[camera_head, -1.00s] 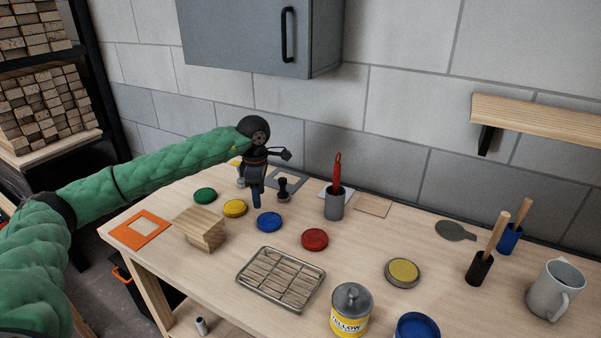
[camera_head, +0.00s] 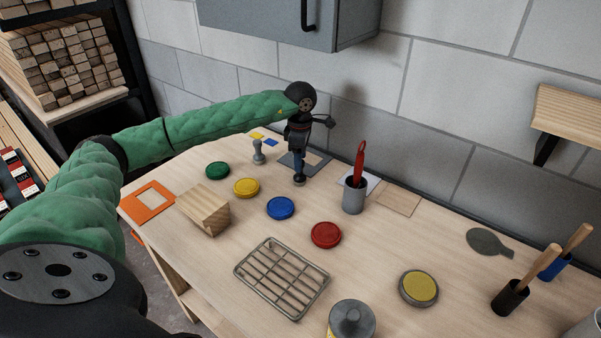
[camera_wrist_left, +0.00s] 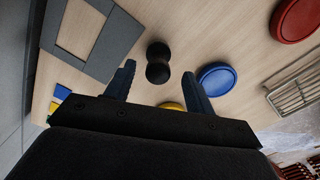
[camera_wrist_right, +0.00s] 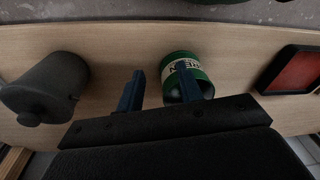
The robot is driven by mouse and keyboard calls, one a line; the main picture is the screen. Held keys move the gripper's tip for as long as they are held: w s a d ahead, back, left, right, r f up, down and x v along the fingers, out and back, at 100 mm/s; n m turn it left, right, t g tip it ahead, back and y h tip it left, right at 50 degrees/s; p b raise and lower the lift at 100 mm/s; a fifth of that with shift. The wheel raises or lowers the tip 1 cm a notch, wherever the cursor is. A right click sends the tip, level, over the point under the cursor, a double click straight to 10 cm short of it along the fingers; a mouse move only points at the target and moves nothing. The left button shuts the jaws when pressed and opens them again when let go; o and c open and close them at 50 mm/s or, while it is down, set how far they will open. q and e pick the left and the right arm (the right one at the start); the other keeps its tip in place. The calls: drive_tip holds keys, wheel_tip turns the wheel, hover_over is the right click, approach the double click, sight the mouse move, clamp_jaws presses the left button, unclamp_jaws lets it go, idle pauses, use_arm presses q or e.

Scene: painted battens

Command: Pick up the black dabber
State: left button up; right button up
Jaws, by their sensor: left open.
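The black dabber (camera_head: 299,181) stands on the table, partly hidden under my left gripper (camera_head: 298,163). In the left wrist view the black dabber (camera_wrist_left: 158,62) shows from above as two dark round parts, in the gap between the fingertips of the left gripper (camera_wrist_left: 159,72). The left fingers are apart and nothing is held. I cannot tell how far down the fingers reach beside it. My right gripper (camera_wrist_right: 160,72) shows only in its wrist view. Its fingers are apart over a green-labelled can (camera_wrist_right: 185,75), with no clear contact.
A grey dabber (camera_head: 258,154) stands left of the black one, and a grey frame (camera_head: 292,160) lies behind it. The blue lid (camera_head: 280,208) and grey cup (camera_head: 353,197) with a red-handled tool are near. The wire rack (camera_head: 282,278) is farther forward.

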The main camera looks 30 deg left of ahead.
use_arm(q)
drive_tip(key=f+p, duration=0.2)
drive_tip(key=f, duration=0.2)
drive_tip(key=shift+a+p, duration=0.2)
drive_tip(key=shift+p, duration=0.15)
use_arm(e)
drive_tip(key=shift+t, duration=0.3)
drive_tip(key=f, duration=0.2)
drive_tip(key=d+f, duration=0.1)
drive_tip(key=f, duration=0.1)
drive_tip(key=s+f, duration=0.1)
drive_tip(key=f, duration=0.1)
drive_tip(key=shift+d+f, duration=0.15)
drive_tip(key=shift+d, duration=0.15)
use_arm(q)
drive_tip(key=shift+f, duration=0.5)
use_arm(e)
drive_tip(key=shift+s+d+f, duration=0.1)
drive_tip(key=shift+d+f, duration=0.05)
drive_tip(key=shift+f, duration=0.4)
use_arm(q)
drive_tip(key=c, duration=1.1)
